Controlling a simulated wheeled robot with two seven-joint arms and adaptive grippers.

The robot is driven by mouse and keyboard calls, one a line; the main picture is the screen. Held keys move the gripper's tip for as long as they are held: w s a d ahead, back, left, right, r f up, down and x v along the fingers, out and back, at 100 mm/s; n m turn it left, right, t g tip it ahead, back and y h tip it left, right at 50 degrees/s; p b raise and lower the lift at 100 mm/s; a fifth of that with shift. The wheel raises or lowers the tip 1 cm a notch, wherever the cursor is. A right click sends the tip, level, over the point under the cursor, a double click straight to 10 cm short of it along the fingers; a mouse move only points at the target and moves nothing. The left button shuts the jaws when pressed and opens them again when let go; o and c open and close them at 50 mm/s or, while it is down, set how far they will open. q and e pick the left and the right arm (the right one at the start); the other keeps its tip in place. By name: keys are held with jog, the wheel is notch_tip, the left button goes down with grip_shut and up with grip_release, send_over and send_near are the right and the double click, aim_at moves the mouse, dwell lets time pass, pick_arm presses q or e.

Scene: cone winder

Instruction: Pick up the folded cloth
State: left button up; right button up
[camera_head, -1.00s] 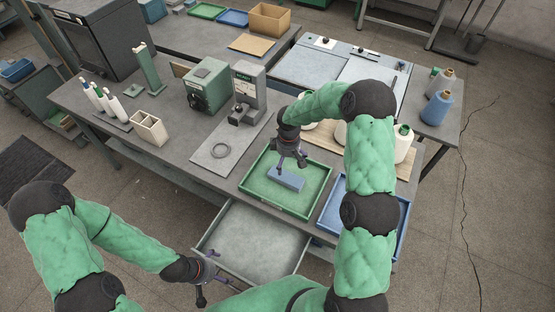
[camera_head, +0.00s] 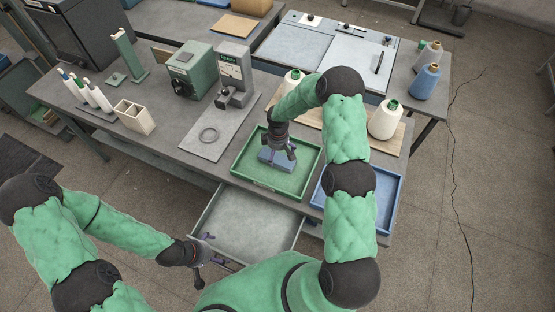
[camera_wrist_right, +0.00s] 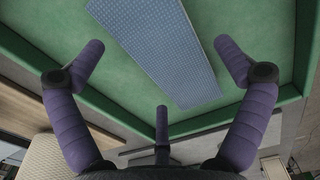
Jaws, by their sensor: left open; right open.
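A folded blue cloth (camera_head: 281,166) lies flat in the green tray (camera_head: 303,187) on the bench. In the right wrist view the cloth (camera_wrist_right: 165,45) shows as a flat, textured blue rectangle on the tray's green floor. My right gripper (camera_head: 277,151) is over the cloth, pointing down. In the wrist view its purple fingers (camera_wrist_right: 160,82) are spread wide, with nothing between them, and the cloth lies beyond them. I cannot tell whether a fingertip touches it. My left gripper (camera_head: 207,258) is open and empty beside the open drawer's front left side.
An open grey drawer (camera_head: 250,225) juts out below the green tray. A blue tray (camera_head: 391,197) is at its right, partly behind my right arm. White cones (camera_head: 384,120) stand on a wooden board behind.

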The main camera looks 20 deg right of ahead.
jog(key=shift+f, duration=0.4)
jog(key=c, duration=1)
jog(key=shift+r, duration=0.1)
jog(key=shift+c, duration=0.2)
